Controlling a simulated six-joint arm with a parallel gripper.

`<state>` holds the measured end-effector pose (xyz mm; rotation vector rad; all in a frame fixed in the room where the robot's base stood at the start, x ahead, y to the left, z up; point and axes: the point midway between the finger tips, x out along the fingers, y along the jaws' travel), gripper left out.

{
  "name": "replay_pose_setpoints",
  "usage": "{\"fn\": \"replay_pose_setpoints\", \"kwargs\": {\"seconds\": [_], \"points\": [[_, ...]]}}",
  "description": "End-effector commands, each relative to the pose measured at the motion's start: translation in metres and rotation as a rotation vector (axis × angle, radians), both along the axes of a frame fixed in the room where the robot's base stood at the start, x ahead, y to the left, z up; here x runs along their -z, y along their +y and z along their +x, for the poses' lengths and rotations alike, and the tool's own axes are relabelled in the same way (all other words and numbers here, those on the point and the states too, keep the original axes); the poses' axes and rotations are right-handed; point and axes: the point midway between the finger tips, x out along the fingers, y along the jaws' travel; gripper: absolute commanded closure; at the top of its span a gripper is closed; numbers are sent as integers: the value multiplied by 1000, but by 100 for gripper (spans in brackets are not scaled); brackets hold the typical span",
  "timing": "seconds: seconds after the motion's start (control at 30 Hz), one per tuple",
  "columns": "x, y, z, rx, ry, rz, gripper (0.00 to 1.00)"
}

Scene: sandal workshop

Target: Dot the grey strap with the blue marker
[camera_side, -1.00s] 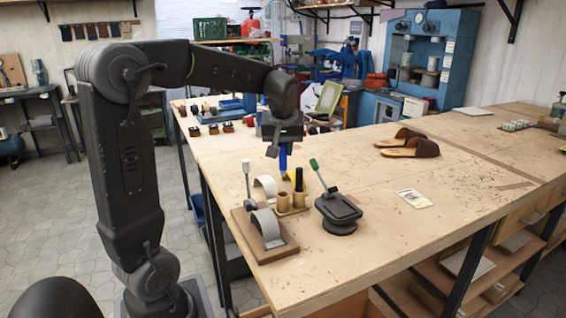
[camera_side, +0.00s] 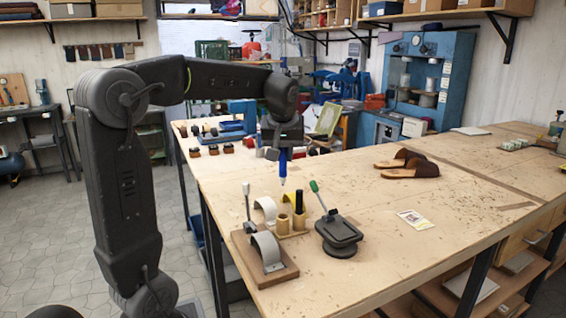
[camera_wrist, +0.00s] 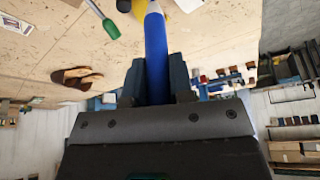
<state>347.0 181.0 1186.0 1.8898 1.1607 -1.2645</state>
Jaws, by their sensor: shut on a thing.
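My gripper (camera_side: 283,149) is shut on the blue marker (camera_side: 283,168), which hangs upright with its pale tip down, above the wooden holder. In the wrist view the marker (camera_wrist: 156,45) stands between the two fingers (camera_wrist: 156,88). The grey strap (camera_side: 267,249) is arched over a form on a wooden board (camera_side: 281,275), below and left of the marker and apart from it. The wooden holder (camera_side: 283,224) has an open cup, and a black marker (camera_side: 299,202) stands in the other.
A lever clamp (camera_side: 247,208) stands upright by the straps. A black stand with a green-handled lever (camera_side: 340,232) is right of the holder. Brown sandals (camera_side: 408,167) and a card (camera_side: 416,219) lie farther right, with clear bench between.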

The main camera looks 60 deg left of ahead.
Motion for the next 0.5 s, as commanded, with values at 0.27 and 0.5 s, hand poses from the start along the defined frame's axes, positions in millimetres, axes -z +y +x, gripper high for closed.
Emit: {"fn": "replay_pose_setpoints", "kwargs": {"seconds": [0.27,0.5], "points": [[-17,0,0,0,-1,0,92],[-11,-26,-25,3,-2,0,92]]}}
